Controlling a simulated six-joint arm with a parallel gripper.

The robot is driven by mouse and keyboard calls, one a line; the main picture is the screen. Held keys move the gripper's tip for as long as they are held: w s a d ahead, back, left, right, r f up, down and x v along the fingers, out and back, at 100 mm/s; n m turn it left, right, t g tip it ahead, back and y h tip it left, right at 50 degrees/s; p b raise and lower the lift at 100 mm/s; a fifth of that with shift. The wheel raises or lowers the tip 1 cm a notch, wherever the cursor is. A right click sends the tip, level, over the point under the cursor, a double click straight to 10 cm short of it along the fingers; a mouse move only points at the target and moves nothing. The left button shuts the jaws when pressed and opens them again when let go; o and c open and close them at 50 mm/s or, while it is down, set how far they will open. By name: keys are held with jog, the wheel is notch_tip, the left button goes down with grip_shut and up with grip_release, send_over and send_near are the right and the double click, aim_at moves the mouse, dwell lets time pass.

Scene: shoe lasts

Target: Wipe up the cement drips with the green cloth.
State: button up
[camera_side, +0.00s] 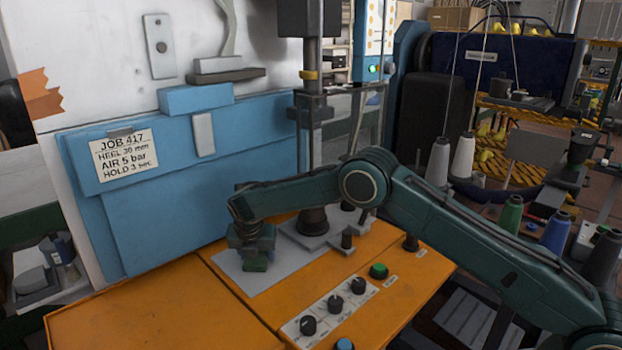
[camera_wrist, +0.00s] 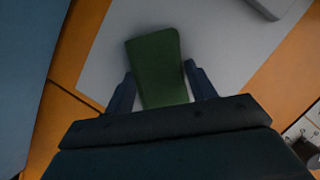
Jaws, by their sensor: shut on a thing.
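The green cloth (camera_wrist: 158,65) is a folded pad between the two fingers of my gripper (camera_wrist: 160,88) in the wrist view. My gripper is shut on it. In the side view my gripper (camera_side: 255,256) points down over the left part of the grey plate (camera_side: 228,264), and the cloth (camera_side: 256,265) shows below the fingers, at or just above the plate. I cannot tell whether it touches. The plate also shows in the wrist view (camera_wrist: 100,72), grey and bare around the cloth. I make out no cement drips in either view; any under the cloth are hidden.
The plate lies on an orange bench (camera_side: 160,310). A dark post (camera_side: 313,218) on a grey base stands right of my gripper. A control panel with black knobs (camera_side: 335,304) and a green button (camera_side: 378,271) is in front. A blue cabinet (camera_side: 190,170) stands behind. Spools (camera_side: 463,157) stand at right.

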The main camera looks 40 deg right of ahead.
aim_at(276, 252)
jog(key=shift+s+a+f, duration=0.1)
jog(key=shift+a+f, duration=0.05)
jog(key=shift+a, duration=0.85)
jog(key=shift+w, duration=0.2)
jog(key=shift+d+r, duration=0.2)
jog(key=shift+d+f, duration=0.1)
jog(key=shift+d, duration=1.8)
jog(key=shift+d, duration=0.1)
jog(key=shift+d+f, duration=0.15)
jog(key=shift+d, duration=1.8)
jog(key=shift+a, duration=0.1)
jog(key=shift+a+r, duration=0.15)
jog(key=shift+a, duration=0.85)
jog(key=shift+a+r, duration=0.1)
jog(key=shift+a, duration=0.9)
